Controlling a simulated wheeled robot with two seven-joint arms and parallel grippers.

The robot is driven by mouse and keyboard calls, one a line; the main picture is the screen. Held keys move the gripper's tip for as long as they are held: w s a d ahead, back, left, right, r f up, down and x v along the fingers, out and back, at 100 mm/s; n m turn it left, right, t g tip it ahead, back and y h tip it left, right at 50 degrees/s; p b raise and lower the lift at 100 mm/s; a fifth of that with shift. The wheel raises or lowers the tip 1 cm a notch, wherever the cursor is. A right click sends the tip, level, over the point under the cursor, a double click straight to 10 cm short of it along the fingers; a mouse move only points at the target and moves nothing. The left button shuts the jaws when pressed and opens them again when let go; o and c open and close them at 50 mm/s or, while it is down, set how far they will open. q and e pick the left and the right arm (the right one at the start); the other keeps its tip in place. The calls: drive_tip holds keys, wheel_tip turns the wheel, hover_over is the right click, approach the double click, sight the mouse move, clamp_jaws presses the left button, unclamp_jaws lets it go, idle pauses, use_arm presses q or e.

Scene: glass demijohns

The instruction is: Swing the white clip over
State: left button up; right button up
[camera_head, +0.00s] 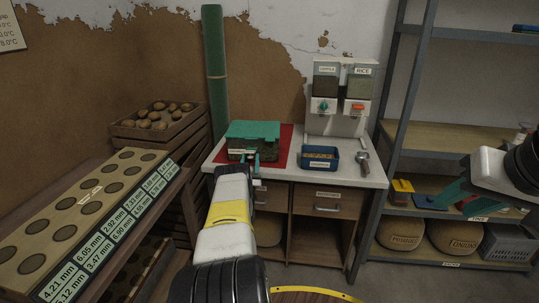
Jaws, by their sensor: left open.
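I cannot make out a white clip in the head view; it is hidden or too small to tell. A dark container with a green lid (252,130) sits on a red mat (285,140) on the white-topped table (375,174). My left gripper (251,163) is open at the near side of this container. Its arm hides part of the table edge, and whether it touches the container is unclear.
A blue tray (319,164), a metal scoop (364,162) and a two-part dispenser (341,95) stand on the table's right half. A metal shelf (450,136) is at the right. A board with round holes (77,218) and a potato crate (160,129) are at the left.

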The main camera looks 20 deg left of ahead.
use_arm(q)
drive_tip(key=v, duration=0.6)
drive_tip(key=shift+s+f, duration=0.25)
drive_tip(key=shift+s, duration=0.05)
